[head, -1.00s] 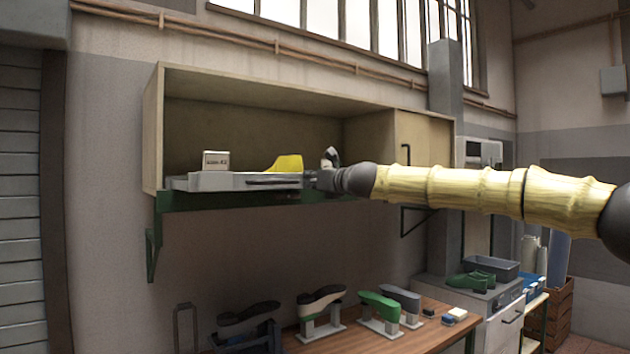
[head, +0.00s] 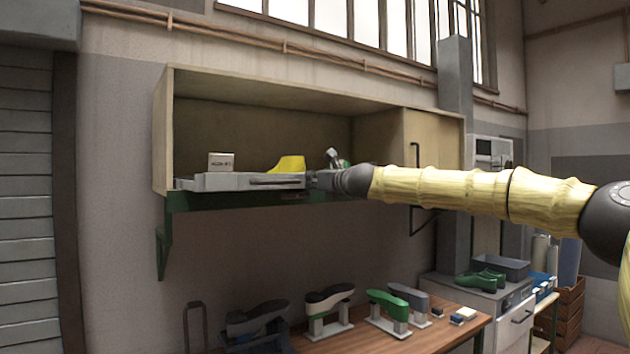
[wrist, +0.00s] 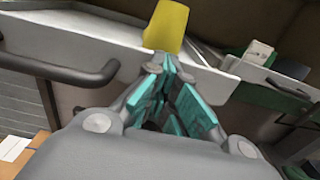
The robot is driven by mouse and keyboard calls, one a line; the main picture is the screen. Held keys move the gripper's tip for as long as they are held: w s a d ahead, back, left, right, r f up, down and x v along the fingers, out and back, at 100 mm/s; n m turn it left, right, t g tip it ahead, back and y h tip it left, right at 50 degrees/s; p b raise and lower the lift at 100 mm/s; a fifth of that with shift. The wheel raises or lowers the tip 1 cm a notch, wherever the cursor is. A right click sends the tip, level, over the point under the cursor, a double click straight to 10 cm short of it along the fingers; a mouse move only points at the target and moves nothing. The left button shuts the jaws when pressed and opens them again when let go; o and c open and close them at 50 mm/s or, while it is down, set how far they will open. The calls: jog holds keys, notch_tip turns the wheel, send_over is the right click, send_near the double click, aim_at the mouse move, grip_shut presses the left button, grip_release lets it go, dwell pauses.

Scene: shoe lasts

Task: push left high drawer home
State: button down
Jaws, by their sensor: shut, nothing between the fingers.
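The left high drawer (head: 215,182) is a pale grey tray in the open left part of the wall cabinet, with a dark bar handle (head: 277,181). It appears to stick out a little from the cabinet. A small white box (head: 222,162) and a yellow shoe last (head: 290,164) are in it. My gripper (head: 312,180) is shut and empty at the drawer's right end. In the wrist view its teal fingertips (wrist: 168,70) are against or just in front of the drawer front (wrist: 130,55), right of the handle (wrist: 60,70); contact is hard to tell.
The cabinet (head: 163,135) has a closed door (head: 432,140) at right. The wrist view shows a second drawer handle (wrist: 288,88) and a white-green box (wrist: 258,53) to the right. Below, a wooden bench (head: 370,338) holds several shoe lasts.

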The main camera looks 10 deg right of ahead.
aim_at(308, 180)
jog(key=shift+p+x, duration=0.55)
jog(key=shift+x, duration=1.2)
jog(key=shift+p+x, duration=1.15)
jog(key=shift+x, duration=0.8)
jog(key=shift+w+a+f, duration=0.1)
jog(key=shift+w+a, duration=0.05)
jog(key=shift+w, duration=0.15)
jog(key=shift+w+a+r+p, duration=0.1)
jog(key=shift+w+r+p, duration=0.1)
jog(key=shift+w+p, duration=0.25)
jog(key=shift+p+x, duration=1.25)
jog(key=shift+x, duration=0.35)
jog(key=shift+w+a+f, duration=0.15)
jog(key=shift+f, duration=0.05)
jog(key=shift+w+r, duration=0.1)
